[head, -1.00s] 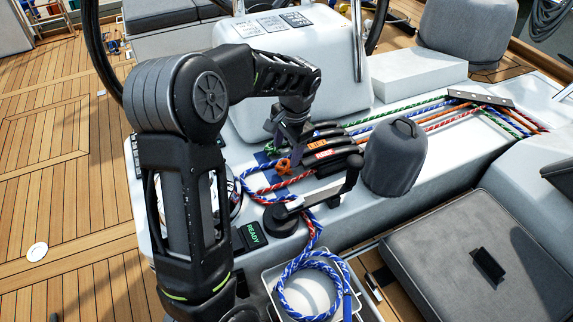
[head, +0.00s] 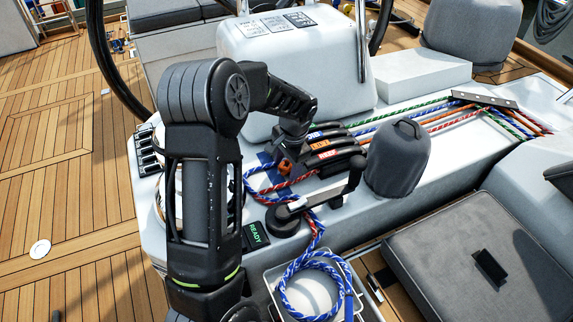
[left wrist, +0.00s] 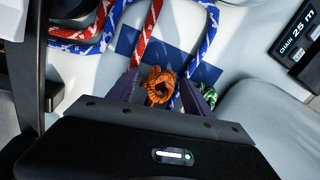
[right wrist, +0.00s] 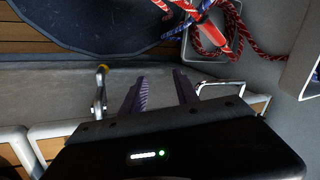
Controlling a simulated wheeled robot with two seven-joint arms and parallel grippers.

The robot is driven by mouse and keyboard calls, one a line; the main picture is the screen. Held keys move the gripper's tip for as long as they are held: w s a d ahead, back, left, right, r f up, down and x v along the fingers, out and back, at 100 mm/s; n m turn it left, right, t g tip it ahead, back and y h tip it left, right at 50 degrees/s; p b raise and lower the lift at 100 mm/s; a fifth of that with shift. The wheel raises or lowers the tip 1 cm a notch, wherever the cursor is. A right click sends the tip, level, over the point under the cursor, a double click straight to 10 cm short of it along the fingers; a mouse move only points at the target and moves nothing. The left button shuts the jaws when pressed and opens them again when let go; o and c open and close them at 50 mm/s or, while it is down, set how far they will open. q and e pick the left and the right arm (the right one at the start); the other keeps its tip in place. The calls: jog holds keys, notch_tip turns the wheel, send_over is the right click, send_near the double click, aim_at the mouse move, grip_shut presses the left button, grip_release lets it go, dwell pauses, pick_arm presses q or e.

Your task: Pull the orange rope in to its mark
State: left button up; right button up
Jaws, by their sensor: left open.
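The orange rope's knotted end (head: 284,168) sits at the near-left side of the rope clutches (head: 330,150). More of the orange rope (head: 440,118) runs on the deck beyond them. My left gripper (left wrist: 165,88) is open, with its fingers on either side of the orange knot (left wrist: 160,84); whether they touch it I cannot tell. In the head view my arm partly hides this gripper. I cannot make out a mark on the orange rope. My right gripper (right wrist: 161,92) shows only in its own wrist view, open with nothing between its fingers.
Red and blue ropes (head: 262,190) lie beside the knot. A winch with a handle (head: 290,215) and a grey covered drum (head: 398,160) stand close by. A blue rope coil (head: 312,262) lies in a tray. A READY display (head: 254,236) is lit.

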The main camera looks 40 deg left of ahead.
pick_arm(q)
jog(key=shift+c, duration=0.6)
grip_shut()
dwell(0.3)
